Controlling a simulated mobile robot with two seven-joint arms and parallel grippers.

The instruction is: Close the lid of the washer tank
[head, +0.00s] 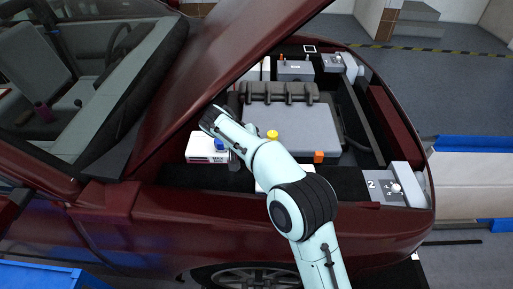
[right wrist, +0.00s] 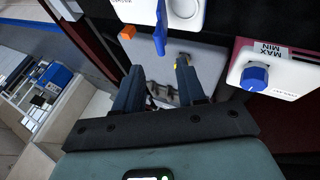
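My left gripper is not in view.
Another white tank (right wrist: 275,70) with a shut blue cap is at the right; it also shows in the head view (head: 200,152). The grey engine cover (head: 303,125), a yellow cap (head: 272,134) and an orange block (head: 318,157) are nearby. The raised hood (head: 225,55) slopes above.

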